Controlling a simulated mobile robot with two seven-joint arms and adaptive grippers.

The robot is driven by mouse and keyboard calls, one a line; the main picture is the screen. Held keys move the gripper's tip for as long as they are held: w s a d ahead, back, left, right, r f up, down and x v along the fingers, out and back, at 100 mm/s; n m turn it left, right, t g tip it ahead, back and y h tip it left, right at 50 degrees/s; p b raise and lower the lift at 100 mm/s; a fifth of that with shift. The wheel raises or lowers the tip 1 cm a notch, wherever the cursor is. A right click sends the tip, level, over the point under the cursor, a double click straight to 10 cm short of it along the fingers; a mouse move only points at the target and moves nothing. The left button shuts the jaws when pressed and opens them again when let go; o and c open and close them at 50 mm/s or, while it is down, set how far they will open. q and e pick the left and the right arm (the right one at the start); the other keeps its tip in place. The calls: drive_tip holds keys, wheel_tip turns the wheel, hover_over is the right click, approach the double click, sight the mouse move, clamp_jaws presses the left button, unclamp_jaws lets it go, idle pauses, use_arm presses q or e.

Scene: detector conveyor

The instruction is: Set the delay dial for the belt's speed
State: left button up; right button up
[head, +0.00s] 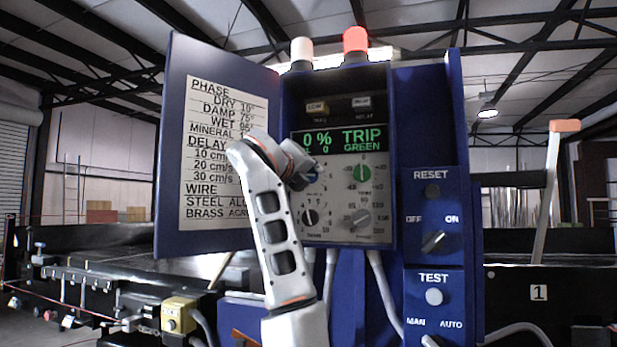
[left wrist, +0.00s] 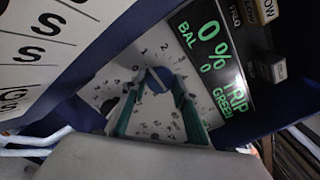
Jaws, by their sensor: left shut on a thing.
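My left gripper (head: 306,172) is at the upper-left dial of the blue control cabinet (head: 394,160). In the left wrist view its teal fingers (left wrist: 156,92) are shut on a blue knob (left wrist: 157,79), with scale marks around it. The dial's name label is too small to read. A green dial (head: 362,173) is at upper right, a black dial (head: 310,218) at lower left and a grey dial (head: 360,219) at lower right. The chart (head: 215,105) on the open door lists DELAY for 10, 20 and 30 cm/s; my arm hides the delay values. My right gripper is not in view.
The display (head: 342,140) reads 0 % TRIP, 0 GREEN. White (head: 301,52) and red (head: 355,40) lamps top the cabinet. RESET (head: 432,191), a rotary OFF/ON switch (head: 433,241) and TEST (head: 433,296) are at right. The open door (head: 175,150) stands left of my arm.

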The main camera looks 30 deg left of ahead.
use_arm(q)
drive_tip(key=shift+m, duration=0.3)
drive_tip(key=m+b, duration=0.1)
drive_tip(key=m, duration=0.1)
drive_tip(key=shift+f+m, duration=0.1)
drive_tip(key=shift+m, duration=0.3)
drive_tip(key=m+b, duration=0.1)
drive_tip(key=m, duration=0.2)
drive_tip(key=shift+a+m, duration=0.1)
drive_tip(key=shift+m, duration=0.3)
drive_tip(key=m, duration=1)
drive_tip(key=shift+m, duration=0.3)
drive_tip(key=o, duration=1.1)
